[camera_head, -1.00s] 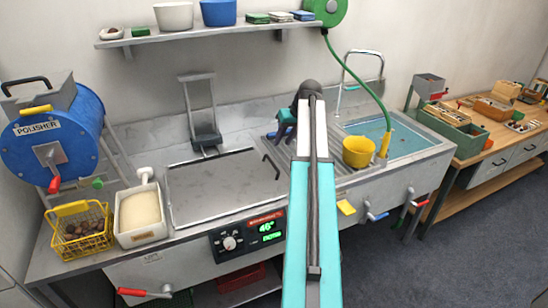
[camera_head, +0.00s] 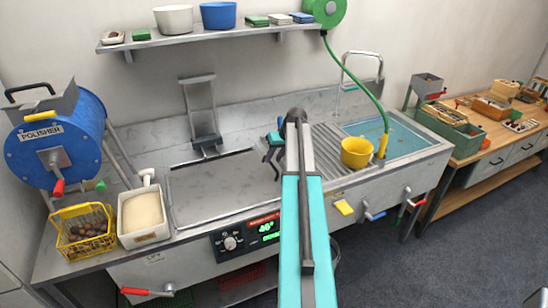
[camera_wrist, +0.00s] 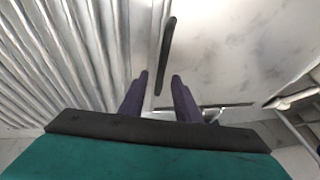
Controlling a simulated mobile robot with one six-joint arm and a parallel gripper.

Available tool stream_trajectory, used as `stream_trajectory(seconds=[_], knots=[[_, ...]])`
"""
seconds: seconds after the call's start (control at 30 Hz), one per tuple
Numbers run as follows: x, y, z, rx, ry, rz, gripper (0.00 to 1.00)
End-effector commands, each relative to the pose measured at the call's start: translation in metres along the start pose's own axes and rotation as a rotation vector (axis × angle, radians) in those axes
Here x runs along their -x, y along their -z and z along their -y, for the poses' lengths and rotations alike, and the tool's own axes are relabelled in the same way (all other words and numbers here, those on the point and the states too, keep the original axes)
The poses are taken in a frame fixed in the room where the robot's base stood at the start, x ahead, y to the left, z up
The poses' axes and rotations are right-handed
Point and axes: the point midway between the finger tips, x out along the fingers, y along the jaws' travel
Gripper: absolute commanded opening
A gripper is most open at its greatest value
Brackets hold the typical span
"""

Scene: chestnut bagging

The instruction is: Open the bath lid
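The bath lid (camera_head: 215,185) is a flat grey metal panel, lying closed in the counter left of my arm. Its black bar handle (camera_wrist: 166,50) shows in the wrist view, just ahead of my fingertips and roughly in line with the gap between them. My gripper (camera_wrist: 160,76) is open, with two dark fingers apart and nothing seen between them. In the head view my gripper (camera_head: 270,160) hangs over the lid's right edge, where fingers and handle overlap. I cannot tell whether they touch.
A ribbed drainboard (camera_head: 335,145) lies right of the lid, with a yellow bucket (camera_head: 356,152) and a sink beyond. A metal frame (camera_head: 203,120) stands behind the lid. A white-rimmed tub (camera_head: 143,216) and yellow wire basket (camera_head: 85,232) stand left. A shelf (camera_head: 215,34) hangs above.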

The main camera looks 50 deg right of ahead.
Motion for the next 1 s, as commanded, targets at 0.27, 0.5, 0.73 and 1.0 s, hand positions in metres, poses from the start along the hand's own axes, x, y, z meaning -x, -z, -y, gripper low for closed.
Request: stream_trajectory(seconds=[0.27,0.5,0.73,1.0], knots=[[-0.015,0.000,0.001,0.001,0.000,0.000,0.30],[-0.016,0.000,0.001,0.001,0.000,0.000,0.30],[-0.016,0.000,0.001,0.002,0.000,0.000,0.03],[-0.016,0.003,-0.003,0.002,-0.003,-0.002,0.00]])
